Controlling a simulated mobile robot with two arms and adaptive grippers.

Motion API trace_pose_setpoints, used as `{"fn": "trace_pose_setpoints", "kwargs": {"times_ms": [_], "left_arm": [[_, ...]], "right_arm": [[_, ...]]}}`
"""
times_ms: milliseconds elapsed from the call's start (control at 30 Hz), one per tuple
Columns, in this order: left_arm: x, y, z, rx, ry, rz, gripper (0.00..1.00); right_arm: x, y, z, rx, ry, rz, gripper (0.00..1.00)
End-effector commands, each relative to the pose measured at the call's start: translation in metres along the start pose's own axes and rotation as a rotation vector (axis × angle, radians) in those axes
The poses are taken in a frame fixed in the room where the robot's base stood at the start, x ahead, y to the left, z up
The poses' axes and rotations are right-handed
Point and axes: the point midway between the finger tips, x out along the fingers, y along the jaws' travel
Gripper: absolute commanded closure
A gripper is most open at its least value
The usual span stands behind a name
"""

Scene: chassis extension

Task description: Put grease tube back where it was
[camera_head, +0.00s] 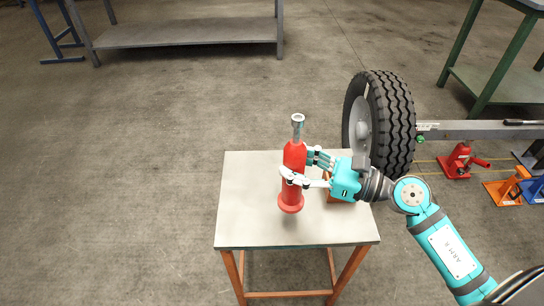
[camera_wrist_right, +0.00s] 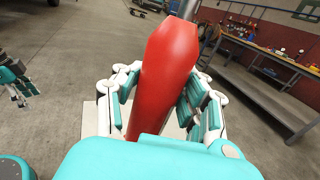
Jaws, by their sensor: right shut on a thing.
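The red grease tube (camera_head: 293,160), with a grey metal nozzle at its top, is upright over the small table (camera_head: 250,225). My right gripper (camera_head: 297,177) reaches in from the right and is shut around the tube's middle. In the right wrist view the red tube (camera_wrist_right: 165,75) stands between the two sets of teal finger pads. I cannot tell whether the tube's base touches the tabletop. My left gripper (camera_wrist_right: 18,90) shows small at the left edge of the right wrist view; its fingers are too small to read.
An orange-red object (camera_head: 333,197) on the table is mostly hidden behind my right gripper. A large wheel (camera_head: 393,120) stands just behind the table's right side. A red jack (camera_head: 460,160) and an orange jack (camera_head: 508,187) are further right. The table's left part is clear.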

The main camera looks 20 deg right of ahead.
Motion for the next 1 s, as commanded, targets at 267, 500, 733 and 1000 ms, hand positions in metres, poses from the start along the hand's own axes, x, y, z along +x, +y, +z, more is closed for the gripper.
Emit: {"fn": "trace_pose_setpoints", "kwargs": {"times_ms": [267, 500, 733, 1000], "left_arm": [[0.005, 0.0, 0.0, 0.0, -0.001, 0.001, 0.45], [0.003, 0.0, 0.0, 0.0, -0.001, 0.0, 0.45], [-0.028, -0.001, 0.001, -0.001, 0.017, -0.002, 0.45], [-0.033, -0.001, 0.001, -0.002, 0.017, -0.003, 0.45]], "right_arm": [[0.052, -0.036, -0.003, -0.001, -0.007, -0.001, 1.0], [0.065, -0.045, -0.011, 0.002, -0.003, 0.001, 1.0], [0.065, -0.045, -0.039, 0.005, -0.004, -0.001, 1.0], [0.064, -0.045, -0.041, 0.001, -0.004, 0.0, 1.0]]}}
